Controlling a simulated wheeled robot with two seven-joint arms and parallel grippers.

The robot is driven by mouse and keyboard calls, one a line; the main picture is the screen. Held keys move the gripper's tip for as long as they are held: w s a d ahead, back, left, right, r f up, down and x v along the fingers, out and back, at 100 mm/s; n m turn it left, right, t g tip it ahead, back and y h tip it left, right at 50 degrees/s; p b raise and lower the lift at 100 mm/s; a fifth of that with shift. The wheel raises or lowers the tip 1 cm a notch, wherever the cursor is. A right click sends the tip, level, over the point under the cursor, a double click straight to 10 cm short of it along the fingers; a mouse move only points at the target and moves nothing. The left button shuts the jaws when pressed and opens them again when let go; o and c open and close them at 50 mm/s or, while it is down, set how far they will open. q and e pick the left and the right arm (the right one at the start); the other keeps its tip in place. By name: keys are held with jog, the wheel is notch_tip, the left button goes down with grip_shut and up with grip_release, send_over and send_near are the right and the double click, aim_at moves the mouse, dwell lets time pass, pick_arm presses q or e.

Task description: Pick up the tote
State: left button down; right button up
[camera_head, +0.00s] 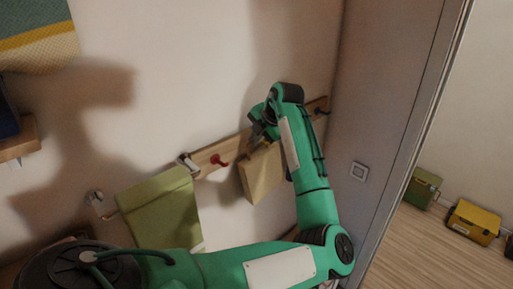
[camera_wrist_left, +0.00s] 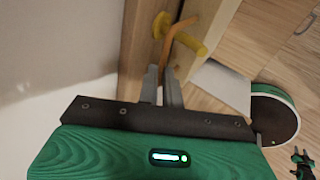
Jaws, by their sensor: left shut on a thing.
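The tote (camera_head: 262,173) is a tan, boxy bag hanging against the wall below the wooden hook rail. My left gripper (camera_head: 262,130) is just above it at the rail, and the wrist partly covers that spot. In the left wrist view, my left gripper's fingers (camera_wrist_left: 167,84) are shut on the tote's thin orange-brown handle (camera_wrist_left: 169,50). The handle runs up to a yellow peg (camera_wrist_left: 188,36) and appears to be still looped on it.
The wooden rail (camera_head: 208,156) carries a red peg (camera_head: 218,160) and other hooks. A green cloth (camera_head: 163,212) hangs left of the tote. A grey door panel (camera_head: 385,100) stands close on the right. Yellow (camera_head: 474,222) and green (camera_head: 422,187) boxes sit on the floor beyond.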

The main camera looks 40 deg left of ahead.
pick_arm(q)
jog(key=shift+w+d+r+b, duration=0.25)
jog(key=shift+d+r+b, duration=0.2)
jog(key=shift+r+b, duration=0.2)
jog(key=w+d+b, duration=0.2)
jog(key=w+d, duration=0.1)
jog(key=d, duration=0.4)
jog(key=w+d+b, duration=0.3)
jog(key=w+d, duration=0.1)
jog(key=d, duration=0.4)
jog(key=shift+d+r, duration=0.25)
jog(key=s+a+g+h+p, duration=0.2)
jog(key=s+a+p, duration=0.3)
jog(key=p, duration=1.3)
jog(key=shift+a+f+m+p, duration=0.25)
jog(key=shift+a+m+p, duration=0.15)
jog(key=shift+a, duration=0.4)
jog(key=shift+a, duration=0.1)
